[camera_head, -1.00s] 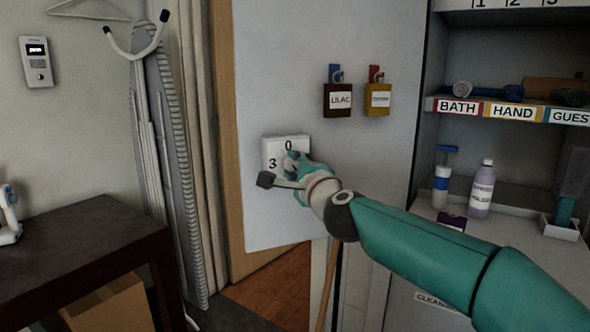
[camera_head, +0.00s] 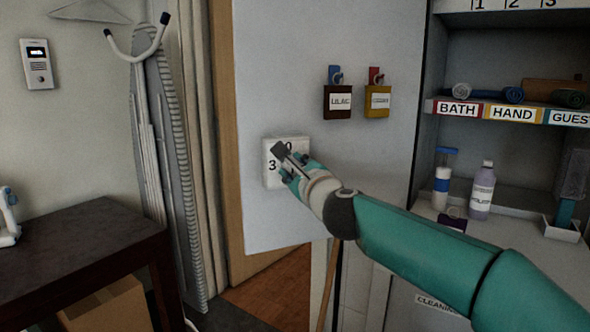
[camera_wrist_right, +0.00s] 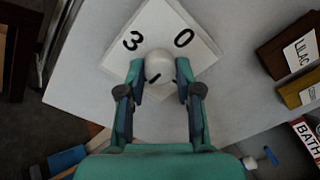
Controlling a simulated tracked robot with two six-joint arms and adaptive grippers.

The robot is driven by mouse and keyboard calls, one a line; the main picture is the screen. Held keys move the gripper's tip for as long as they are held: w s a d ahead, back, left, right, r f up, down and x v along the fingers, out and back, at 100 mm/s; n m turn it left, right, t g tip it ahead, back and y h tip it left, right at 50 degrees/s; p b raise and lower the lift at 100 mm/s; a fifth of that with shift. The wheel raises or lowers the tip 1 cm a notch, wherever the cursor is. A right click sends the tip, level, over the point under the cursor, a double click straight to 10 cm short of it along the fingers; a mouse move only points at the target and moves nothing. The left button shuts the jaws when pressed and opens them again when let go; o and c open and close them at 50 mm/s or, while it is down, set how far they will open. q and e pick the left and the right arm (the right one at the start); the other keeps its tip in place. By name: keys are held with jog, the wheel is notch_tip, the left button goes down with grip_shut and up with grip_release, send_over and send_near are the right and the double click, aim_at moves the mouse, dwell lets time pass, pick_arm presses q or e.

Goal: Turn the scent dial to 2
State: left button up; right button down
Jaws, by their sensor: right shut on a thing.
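The scent dial is a square white plate (camera_head: 270,175) on the light grey panel. The numbers 0 and 3 show on it; the other positions are hidden behind my gripper. In the right wrist view the plate (camera_wrist_right: 160,22) appears turned, with 3 at upper left and 0 at upper right. My right gripper (camera_wrist_right: 160,72) is shut on the round white knob (camera_wrist_right: 159,62), one finger on each side. A short dark slanted mark shows low on the knob. In the head view my right gripper (camera_head: 291,166) covers the knob. My left gripper is not in view.
A lilac-labelled dark box (camera_head: 338,108) and a yellow box (camera_head: 377,105) hang on the panel, up and right of the dial. Shelves with towels and bottles (camera_head: 481,190) stand at the right. A dark table (camera_head: 85,240) and an ironing board (camera_head: 160,130) are at the left.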

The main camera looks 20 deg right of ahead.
jog(key=shift+w+f, duration=0.1)
jog(key=shift+f, duration=0.3)
jog(key=c, duration=0.8)
grip_release()
jog(key=shift+w, duration=0.1)
jog(key=shift+r, duration=0.15)
jog(key=s, duration=1.2)
jog(key=shift+d, duration=0.35)
